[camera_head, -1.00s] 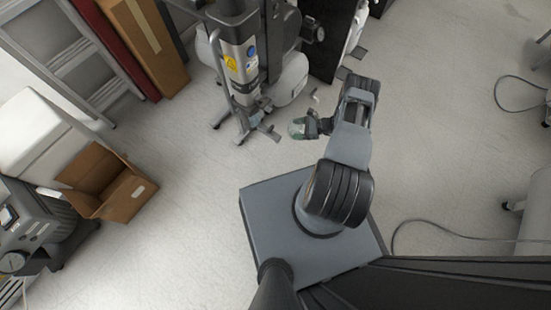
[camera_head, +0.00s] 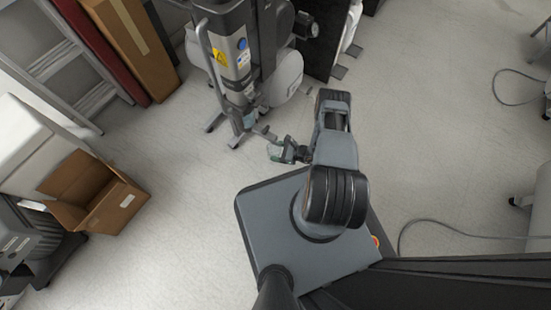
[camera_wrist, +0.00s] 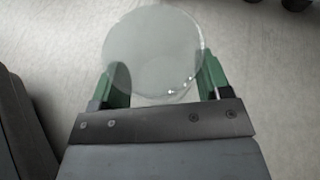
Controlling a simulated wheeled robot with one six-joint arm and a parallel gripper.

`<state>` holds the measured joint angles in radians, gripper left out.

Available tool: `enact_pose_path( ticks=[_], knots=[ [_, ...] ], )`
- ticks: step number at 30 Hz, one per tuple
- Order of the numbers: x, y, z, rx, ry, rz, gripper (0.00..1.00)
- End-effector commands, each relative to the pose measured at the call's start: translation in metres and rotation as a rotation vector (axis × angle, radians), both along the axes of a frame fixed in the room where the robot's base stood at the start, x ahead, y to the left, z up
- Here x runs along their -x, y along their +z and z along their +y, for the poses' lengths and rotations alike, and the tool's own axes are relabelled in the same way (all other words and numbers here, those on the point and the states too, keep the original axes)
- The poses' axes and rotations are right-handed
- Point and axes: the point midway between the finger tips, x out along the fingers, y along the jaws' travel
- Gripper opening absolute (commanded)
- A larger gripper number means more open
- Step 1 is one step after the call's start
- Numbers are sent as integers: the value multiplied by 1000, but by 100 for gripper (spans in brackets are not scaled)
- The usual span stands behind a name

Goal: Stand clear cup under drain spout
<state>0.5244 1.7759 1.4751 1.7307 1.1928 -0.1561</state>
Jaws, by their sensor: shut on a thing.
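The clear cup (camera_wrist: 152,50) fills the upper middle of the wrist view, seen from above, between the two green fingers. My gripper (camera_head: 283,151) is shut on the clear cup, which also shows as a small pale shape in the head view (camera_head: 273,152). It holds the cup above the floor, just in front of the compressor's foot. The compressor (camera_head: 236,60) stands upright at the top middle. A thin fitting shows low on its front, but I cannot tell for certain which part is the drain spout.
An open cardboard box (camera_head: 95,192) lies at the left beside a white box (camera_head: 35,140). A ladder (camera_head: 70,60) and flat cartons (camera_head: 130,40) lean at the upper left. A cable (camera_head: 450,229) lies on the floor at the right. Bare floor (camera_head: 190,190) lies left of my base.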

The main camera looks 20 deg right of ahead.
Motion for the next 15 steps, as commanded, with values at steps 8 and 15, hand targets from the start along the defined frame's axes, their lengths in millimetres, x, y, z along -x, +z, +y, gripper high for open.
enact_pose_path(
  ticks=[8,15],
  knots=[
    [4,-12,8,-2,1,0,47],
    [4,-44,11,0,0,-1,47]
  ],
)
